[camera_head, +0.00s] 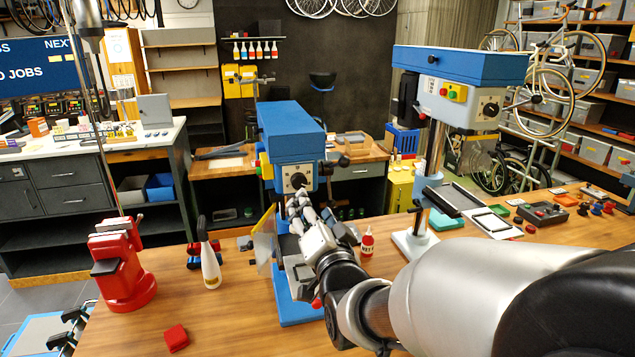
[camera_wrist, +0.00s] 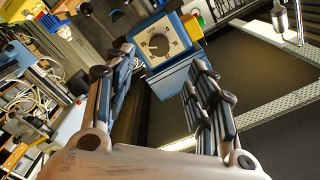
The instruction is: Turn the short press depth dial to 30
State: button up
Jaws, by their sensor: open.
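The short press (camera_head: 290,125) has a blue head and stands on the wooden bench in the middle of the head view. Its depth dial (camera_head: 298,181) is a dark knob on a pale square plate at the front of the head. In the wrist view the dial (camera_wrist: 159,44) sits ahead, between and beyond my fingertips, with its plate tilted. Its scale numbers are too small to read. My gripper (camera_head: 301,208) is open and empty, just below and in front of the dial, apart from it. The fingers also show in the wrist view (camera_wrist: 162,72).
A taller blue press (camera_head: 460,65) with its own dial stands to the right. A red vise (camera_head: 118,265), a white bottle (camera_head: 210,265) and a red block (camera_head: 176,338) are at the left. A small red bottle (camera_head: 367,242) stands close to my wrist.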

aim_at(299, 185)
jog(key=x, duration=1.1)
jog(key=shift+w+a+p, duration=0.1)
jog(key=shift+w+p, duration=0.25)
jog(key=shift+p, duration=0.05)
jog(key=shift+c, duration=0.2)
jog(key=c, duration=1)
jog(key=shift+c, duration=0.2)
